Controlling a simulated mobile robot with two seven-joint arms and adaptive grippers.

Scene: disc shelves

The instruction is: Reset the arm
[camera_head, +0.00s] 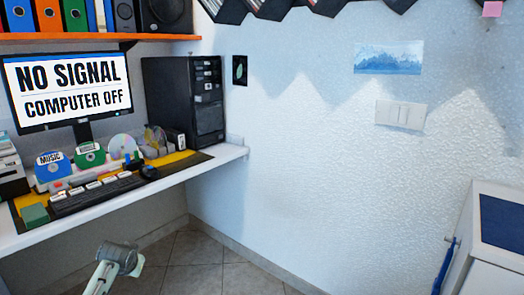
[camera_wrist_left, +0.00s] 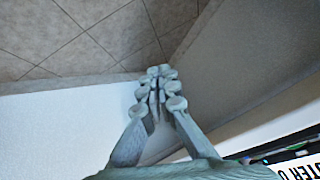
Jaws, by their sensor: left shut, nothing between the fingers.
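My left gripper (camera_wrist_left: 160,75) shows in the wrist view with its fingers together and nothing between them. It is in free air, with floor tiles and pale surfaces behind it. A pale grey part of my arm shows low at the left in the head view, in front of the floor and below the desk. I cannot make out the fingers there. My right gripper is in neither view.
A white desk (camera_head: 222,152) at the left holds a monitor (camera_head: 70,90), a black computer tower (camera_head: 184,100), a keyboard (camera_head: 98,194) and discs. An orange shelf (camera_head: 110,37) is above. A white box-like unit (camera_head: 485,270) stands at the right. The tiled floor (camera_head: 205,262) between is clear.

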